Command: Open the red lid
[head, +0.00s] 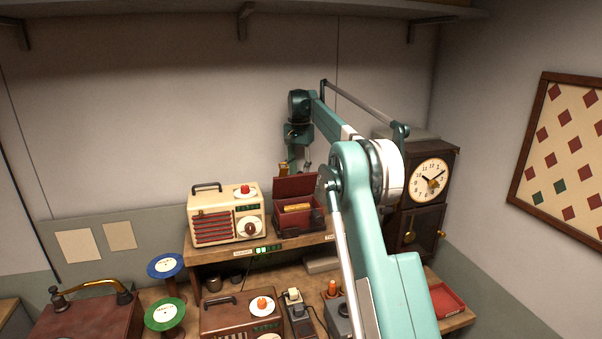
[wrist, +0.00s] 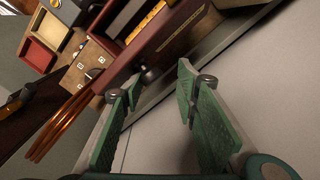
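The red lid (head: 295,186) stands raised at the back of a small dark-red box (head: 302,220) on the shelf in the head view. The box is open, and a yellow item (head: 297,207) shows inside. My gripper (head: 307,165) is just above and behind the lid, partly hidden by my arm. In the wrist view my gripper (wrist: 158,80) has its two green fingers apart. A dark round knob (wrist: 149,74) shows close to the fingertips; I cannot tell whether they touch it. Nothing is seen held.
A cream radio (head: 223,213) stands left of the box, and a clock (head: 430,180) stands to the right. Below are spools, a brown radio (head: 240,316), and a red tray (head: 446,300).

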